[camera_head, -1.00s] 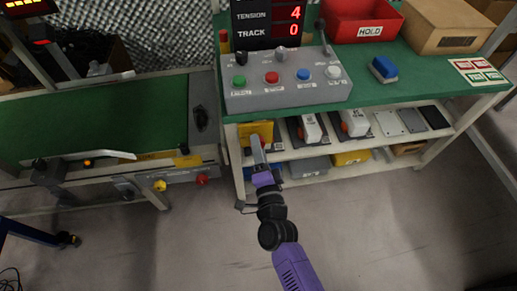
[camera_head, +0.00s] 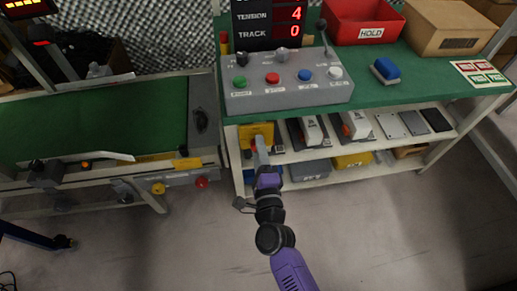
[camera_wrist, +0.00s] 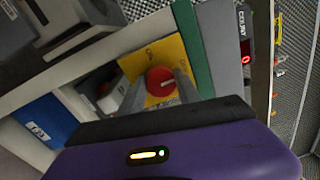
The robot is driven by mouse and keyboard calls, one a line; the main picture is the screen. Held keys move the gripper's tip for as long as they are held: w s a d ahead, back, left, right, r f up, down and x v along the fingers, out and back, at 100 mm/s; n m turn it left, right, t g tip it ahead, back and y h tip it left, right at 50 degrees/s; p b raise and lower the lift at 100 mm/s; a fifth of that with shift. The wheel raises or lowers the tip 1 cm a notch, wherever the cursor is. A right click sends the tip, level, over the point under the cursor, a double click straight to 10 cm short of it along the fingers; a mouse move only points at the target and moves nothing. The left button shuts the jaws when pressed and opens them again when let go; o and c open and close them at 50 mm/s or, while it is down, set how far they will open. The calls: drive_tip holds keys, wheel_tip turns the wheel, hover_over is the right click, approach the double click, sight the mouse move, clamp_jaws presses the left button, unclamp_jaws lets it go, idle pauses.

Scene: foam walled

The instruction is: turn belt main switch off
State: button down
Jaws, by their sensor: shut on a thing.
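The main switch is a red rotary knob (camera_wrist: 159,80) on a yellow plate (camera_wrist: 172,55), seen close up in the wrist view. In the head view the yellow plate (camera_head: 246,131) is at the left end of the shelf under the green bench, and the knob there is hidden by my gripper. My gripper (camera_wrist: 160,88) is shut on the red knob, with one finger on each side of it. It also shows from above in the head view (camera_head: 261,143). The plate's small markings are too blurred to read.
A grey control box (camera_head: 287,92) with several coloured buttons stands on the green bench (camera_head: 420,82) above. A display (camera_head: 268,20) reads TENSION 4, TRACK 0. White-and-orange devices (camera_head: 311,130) sit right of the switch. A green belt (camera_head: 100,115) is at left. The floor in front is open.

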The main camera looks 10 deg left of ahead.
drive_tip(key=c, duration=0.9)
unclamp_jaws()
drive_tip(key=shift+o, duration=0.2)
drive_tip(key=v, duration=0.7)
drive_tip(key=shift+s, duration=0.4)
drive_tip(key=shift+d+f, duration=0.1)
